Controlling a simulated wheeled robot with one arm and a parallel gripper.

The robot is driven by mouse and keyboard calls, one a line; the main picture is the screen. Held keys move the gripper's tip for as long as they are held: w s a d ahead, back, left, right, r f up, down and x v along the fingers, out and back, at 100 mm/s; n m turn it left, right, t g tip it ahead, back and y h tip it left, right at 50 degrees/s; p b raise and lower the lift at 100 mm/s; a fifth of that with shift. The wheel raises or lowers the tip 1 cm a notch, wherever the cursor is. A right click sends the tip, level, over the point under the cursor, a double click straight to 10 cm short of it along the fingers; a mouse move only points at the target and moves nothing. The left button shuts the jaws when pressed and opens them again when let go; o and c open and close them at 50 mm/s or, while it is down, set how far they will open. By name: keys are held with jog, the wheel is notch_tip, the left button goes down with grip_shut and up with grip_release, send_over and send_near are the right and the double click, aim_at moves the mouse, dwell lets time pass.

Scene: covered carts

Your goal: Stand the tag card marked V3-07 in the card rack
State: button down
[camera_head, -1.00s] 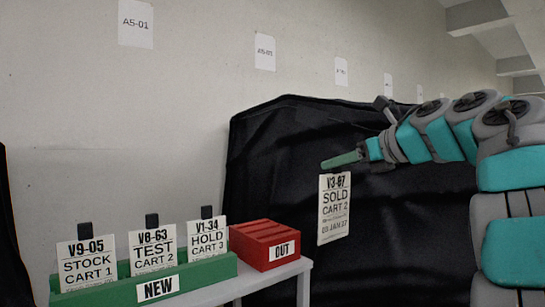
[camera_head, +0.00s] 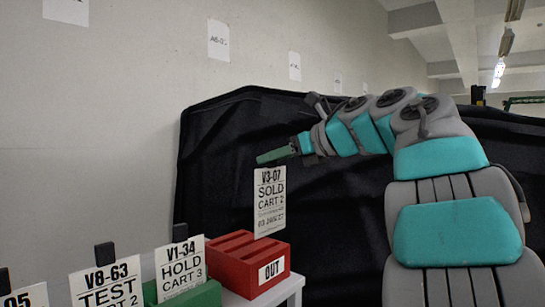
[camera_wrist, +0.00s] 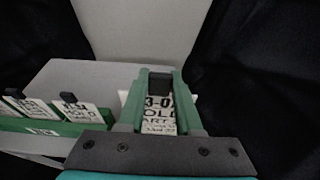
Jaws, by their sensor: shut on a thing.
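The white tag card marked V3-07, SOLD, CART 2 (camera_head: 270,200) hangs upright below my gripper (camera_head: 268,157). My gripper is shut on the card's dark top tab, which shows between the green fingers (camera_wrist: 158,80) in the wrist view, with the card (camera_wrist: 158,112) below. A red rack labelled OUT (camera_head: 240,272) has slots and no cards visible in it. In the head view the card's lower edge is at the rack's top right; whether it is above or behind the rack, I cannot tell. A green rack (camera_head: 205,297) stands left of the red one.
Tag cards V8-63 (camera_head: 108,284) and V1-34 (camera_head: 181,268) stand in the green rack; another is cut off at the left edge. Both racks stand on a grey surface (camera_head: 288,286). A black covered cart (camera_head: 225,150) is behind. Wall at left.

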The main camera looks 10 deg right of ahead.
aim_at(272, 205)
jog(key=shift+w+a+f+b, duration=0.4)
jog(key=shift+f+b, duration=0.75)
jog(key=shift+f, duration=0.4)
jog(key=shift+w+a+f+b, duration=0.25)
jog(key=shift+w+f+b, duration=0.25)
jog(key=shift+f+b, duration=0.85)
jog(key=shift+w+a+f+b, duration=0.4)
jog(key=shift+f+b, duration=0.5)
jog(key=shift+f, duration=1)
jog(key=shift+f+b, duration=0.35)
jog(key=shift+b, duration=0.1)
jog(key=shift+f+b, duration=0.6)
jog(key=shift+f, duration=0.05)
jog(key=c, duration=0.5)
grip_release()
jog(key=shift+d, duration=0.1)
jog(key=shift+v, duration=3.9)
